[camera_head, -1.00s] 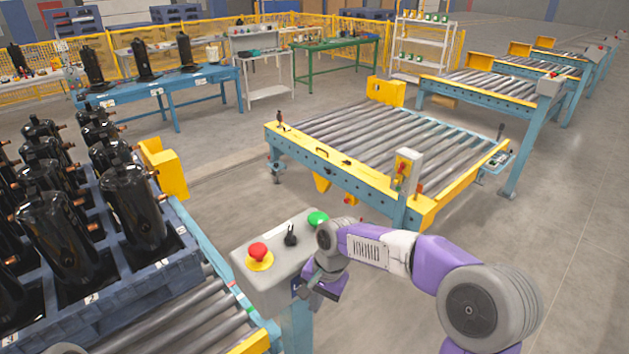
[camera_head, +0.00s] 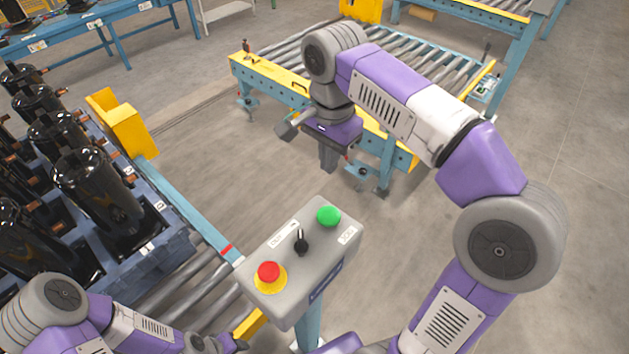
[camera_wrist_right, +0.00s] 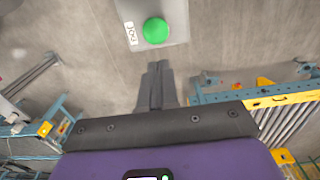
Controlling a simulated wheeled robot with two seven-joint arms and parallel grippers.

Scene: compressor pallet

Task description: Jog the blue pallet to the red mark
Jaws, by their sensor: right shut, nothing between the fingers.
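The blue pallet (camera_head: 178,246) carries black compressors and sits on the rollers at the left. The red mark (camera_head: 226,250) is on the conveyor's blue side rail, right of the pallet's corner and apart from it. The control box (camera_head: 331,258) has a green button (camera_head: 328,215), a black selector switch (camera_head: 301,241) and a red stop button (camera_head: 268,271). My right gripper (camera_head: 327,168) is shut and empty, pointing down beyond the box. In the right wrist view, its fingertips are below the green button (camera_wrist_right: 156,31), apart from it. My left gripper (camera_head: 238,346) is partly visible at the bottom edge; its jaws are unclear.
A yellow stop block (camera_head: 123,125) stands behind the pallet. Another roller conveyor with a yellow and blue frame (camera_head: 268,87) stands behind my right arm. Open grey floor lies between the two conveyors. A blue table (camera_head: 110,28) is at the back left.

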